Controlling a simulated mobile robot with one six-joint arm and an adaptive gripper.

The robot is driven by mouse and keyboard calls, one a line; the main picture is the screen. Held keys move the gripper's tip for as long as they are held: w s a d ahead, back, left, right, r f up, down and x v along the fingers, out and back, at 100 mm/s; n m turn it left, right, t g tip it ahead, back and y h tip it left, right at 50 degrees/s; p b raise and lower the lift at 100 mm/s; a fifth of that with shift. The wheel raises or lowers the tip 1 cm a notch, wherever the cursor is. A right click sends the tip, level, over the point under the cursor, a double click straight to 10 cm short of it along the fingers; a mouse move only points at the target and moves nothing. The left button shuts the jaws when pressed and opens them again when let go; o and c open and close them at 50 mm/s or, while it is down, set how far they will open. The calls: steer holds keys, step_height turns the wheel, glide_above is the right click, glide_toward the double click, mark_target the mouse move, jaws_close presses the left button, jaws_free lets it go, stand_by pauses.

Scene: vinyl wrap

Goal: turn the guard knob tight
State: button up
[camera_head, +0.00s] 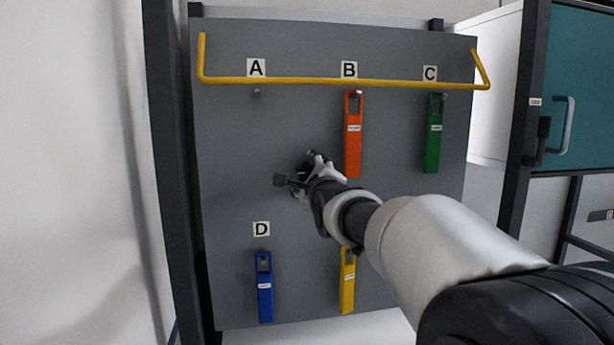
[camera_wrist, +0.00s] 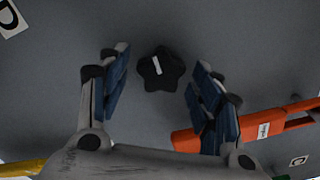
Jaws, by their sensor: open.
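The guard knob (camera_wrist: 161,70) is a black star-shaped knob on the grey panel, with a white line mark, in the wrist view. The line stands near upright, its top leaning slightly left. My gripper (camera_head: 302,172) is in front of the middle of the panel in the head view. In the wrist view its two blue-padded fingers stand open to the left and right of the knob, with gaps on both sides. I cannot tell the knob apart from the gripper in the head view. The yellow guard bar (camera_head: 300,81) runs across the upper panel, below labels A, B and C.
On the grey panel (camera_head: 300,290) hang an orange tool (camera_head: 352,140), a green one (camera_head: 432,140), a blue one (camera_head: 265,290) and a yellow one (camera_head: 347,285), partly behind my arm. The orange tool lies close to the right finger in the wrist view. The peg under A (camera_head: 256,93) is empty.

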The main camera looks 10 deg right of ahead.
steer(key=s, duration=1.2)
steer(key=s+f+n+g+b, duration=0.5)
steer(key=s+f+n+g, duration=0.8)
steer(key=s+f+n, duration=1.1)
steer(key=s+f, duration=0.9)
steer(key=s, duration=0.1)
steer(key=shift+s+a+f, duration=0.15)
steer(key=shift+s+f, duration=0.1)
steer(key=shift+s, duration=0.15)
